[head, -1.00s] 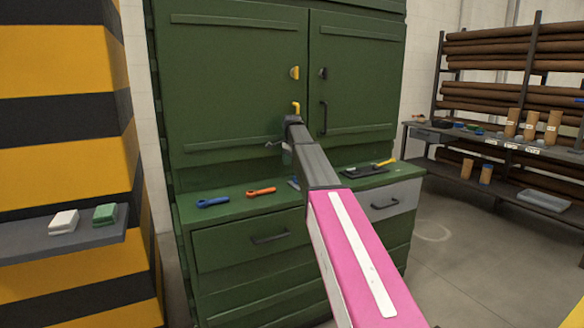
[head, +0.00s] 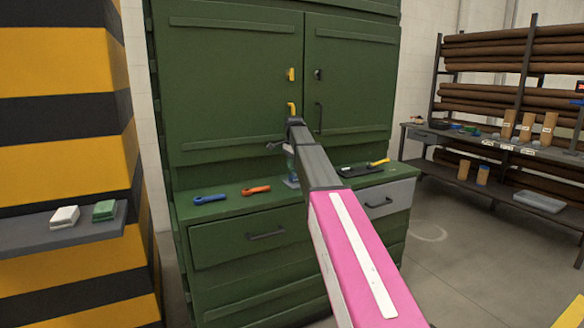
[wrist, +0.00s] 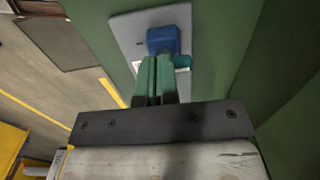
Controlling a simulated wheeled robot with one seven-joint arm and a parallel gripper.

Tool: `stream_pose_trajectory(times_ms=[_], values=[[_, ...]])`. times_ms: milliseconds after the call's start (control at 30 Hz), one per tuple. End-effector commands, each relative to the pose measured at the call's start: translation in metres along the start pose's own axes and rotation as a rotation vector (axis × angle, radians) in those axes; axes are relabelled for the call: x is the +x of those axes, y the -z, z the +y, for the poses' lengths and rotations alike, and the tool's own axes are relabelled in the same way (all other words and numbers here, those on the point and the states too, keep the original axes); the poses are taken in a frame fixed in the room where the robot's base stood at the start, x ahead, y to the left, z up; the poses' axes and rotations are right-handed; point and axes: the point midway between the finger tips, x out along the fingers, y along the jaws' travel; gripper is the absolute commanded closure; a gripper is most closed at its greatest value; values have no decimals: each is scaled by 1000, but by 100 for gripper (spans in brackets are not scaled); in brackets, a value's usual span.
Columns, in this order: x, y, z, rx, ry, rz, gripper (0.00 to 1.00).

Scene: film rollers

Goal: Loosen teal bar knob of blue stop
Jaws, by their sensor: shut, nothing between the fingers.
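The blue stop (wrist: 163,40) shows in the wrist view as a blue block on a pale grey plate (wrist: 125,25). A teal bar (wrist: 183,62), which looks like its knob, sticks out at the block's lower right, partly hidden by my fingers. My gripper (wrist: 157,66) has green fingers side by side, shut and empty, in front of the block and just left of the teal bar. I cannot tell whether they touch either. In the head view my arm hides the stop; only a grey-blue bit (head: 291,182) shows beside it on the green cabinet's ledge (head: 225,213).
A blue-handled tool (head: 210,199) and an orange one (head: 256,190) lie left of my arm on the ledge. A black tray (head: 358,170) and a yellow-handled tool (head: 378,162) lie right. A striped pillar (head: 60,170) stands left. A roll rack (head: 520,95) stands right.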

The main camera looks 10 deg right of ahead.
Motion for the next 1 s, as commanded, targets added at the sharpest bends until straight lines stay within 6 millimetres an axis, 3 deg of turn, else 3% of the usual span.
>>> stream_pose_trajectory(times_ms=[33, 100, 200, 233, 300, 1000], values=[[8, 9, 3, 10, -6, 14, 76], [6, 8, 3, 10, -8, 14, 63], [0, 8, 3, 10, -11, 13, 55], [-2, 7, 4, 10, -12, 13, 48], [-7, 6, 3, 9, -10, 12, 11], [-53, 1, -2, 3, -5, 9, 11]])
